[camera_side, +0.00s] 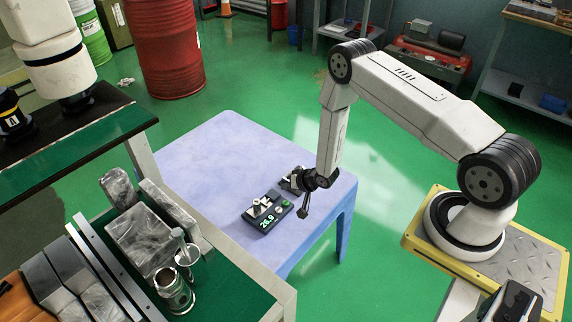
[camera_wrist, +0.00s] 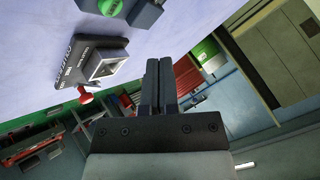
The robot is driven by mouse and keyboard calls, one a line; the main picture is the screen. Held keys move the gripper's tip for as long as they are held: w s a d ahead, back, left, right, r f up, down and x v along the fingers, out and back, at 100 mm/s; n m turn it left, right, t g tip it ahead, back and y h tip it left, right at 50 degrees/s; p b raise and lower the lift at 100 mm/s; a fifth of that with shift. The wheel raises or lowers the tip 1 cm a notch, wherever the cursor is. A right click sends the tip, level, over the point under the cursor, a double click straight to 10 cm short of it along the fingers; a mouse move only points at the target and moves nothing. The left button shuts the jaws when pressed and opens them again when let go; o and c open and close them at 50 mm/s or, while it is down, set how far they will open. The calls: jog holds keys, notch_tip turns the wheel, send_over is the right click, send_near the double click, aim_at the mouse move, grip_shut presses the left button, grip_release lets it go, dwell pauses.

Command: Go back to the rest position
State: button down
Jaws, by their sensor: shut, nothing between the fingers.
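My gripper (camera_side: 304,208) hangs at the end of my arm in the side view, over the right part of the pale blue table (camera_side: 215,160). It looks tilted, with its narrow fingers pointing down. In the wrist view my gripper (camera_wrist: 159,72) has its two dark fingers side by side, shut and empty. A dark device with a lit green display (camera_side: 267,222) stands on the table just left of the gripper. A second dark device (camera_side: 291,181) sits behind the gripper and is partly hidden by it.
A cart (camera_side: 240,272) with metal blocks and cups stands in front left. A red drum (camera_side: 165,50) stands behind. The table's left part is clear.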

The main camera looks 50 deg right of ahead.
dwell(0.5)
jog(key=s+a+r+n+g+h, duration=0.1)
jog(key=a+r+n+g, duration=0.1)
jog(key=r, duration=0.7)
jog(key=s+a+r+n+g, duration=0.1)
jog(key=s+r+n, duration=0.1)
jog(key=r, duration=0.8)
jog(key=s+a+r+n+g, duration=0.1)
jog(key=s+a+r+n, duration=0.1)
jog(key=s+r, duration=0.3)
jog(key=s+a+r+n+g, duration=0.1)
jog(key=s+a+r+g, duration=0.1)
jog(key=s+r, duration=0.4)
jog(key=s+a, duration=0.1)
jog(key=s, duration=0.3)
jog(key=shift+a+r+n+g, duration=0.15)
jog(key=shift+a+n+g, duration=0.15)
jog(key=shift+n, duration=0.1)
dwell(2.1)
